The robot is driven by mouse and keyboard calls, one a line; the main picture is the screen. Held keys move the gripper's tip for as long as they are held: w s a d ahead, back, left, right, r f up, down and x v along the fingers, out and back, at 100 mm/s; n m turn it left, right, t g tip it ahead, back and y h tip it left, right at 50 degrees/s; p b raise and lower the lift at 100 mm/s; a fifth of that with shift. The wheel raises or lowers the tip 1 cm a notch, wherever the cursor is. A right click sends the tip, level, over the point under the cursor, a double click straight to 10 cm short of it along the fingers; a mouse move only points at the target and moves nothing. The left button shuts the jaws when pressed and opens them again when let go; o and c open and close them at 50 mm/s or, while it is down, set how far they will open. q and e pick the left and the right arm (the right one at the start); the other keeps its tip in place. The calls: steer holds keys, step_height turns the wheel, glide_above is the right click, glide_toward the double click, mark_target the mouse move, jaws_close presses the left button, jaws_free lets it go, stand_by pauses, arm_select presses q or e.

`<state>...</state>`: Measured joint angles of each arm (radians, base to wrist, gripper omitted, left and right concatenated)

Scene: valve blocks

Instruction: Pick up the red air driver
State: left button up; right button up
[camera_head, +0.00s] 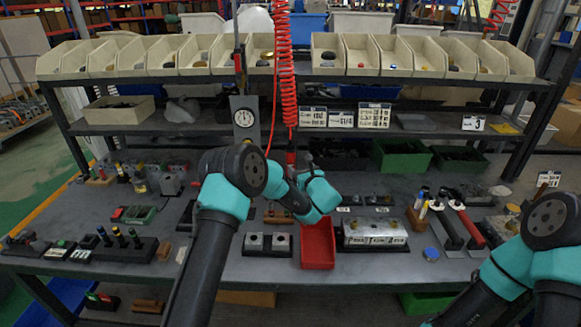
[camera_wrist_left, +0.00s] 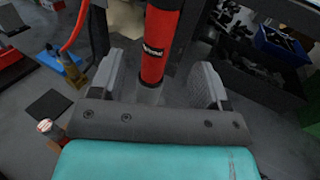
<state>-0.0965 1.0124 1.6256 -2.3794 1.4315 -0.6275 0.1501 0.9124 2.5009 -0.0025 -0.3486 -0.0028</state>
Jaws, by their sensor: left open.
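The red air driver (camera_head: 291,158) hangs upright below a red coiled hose (camera_head: 287,75) in the head view, partly hidden by my left arm. In the left wrist view the driver (camera_wrist_left: 160,45) is a red and black cylinder with a lighter lower end. It stands between the two grey fingers of my left gripper (camera_wrist_left: 158,78). The fingers are apart, with a visible gap on each side of the driver. In the head view my left gripper is mostly hidden behind its teal wrist. My right arm shows at the lower right, but its gripper is out of frame.
A red tray (camera_head: 318,246) and a silver valve block (camera_head: 374,233) are on the grey bench below. Cream bins (camera_head: 360,56) line the shelf behind. A blue bin (camera_wrist_left: 282,45) shows in the left wrist view.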

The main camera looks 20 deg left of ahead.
mark_target(292, 160)
arm_select(q)
steer(key=shift+x, duration=2.6)
steer(key=shift+a, duration=0.1)
steer(key=shift+x, duration=2.55)
steer(key=shift+c, duration=0.2)
steer(key=c, duration=1.2)
steer(key=shift+c, duration=0.2)
steer(key=shift+r, duration=0.2)
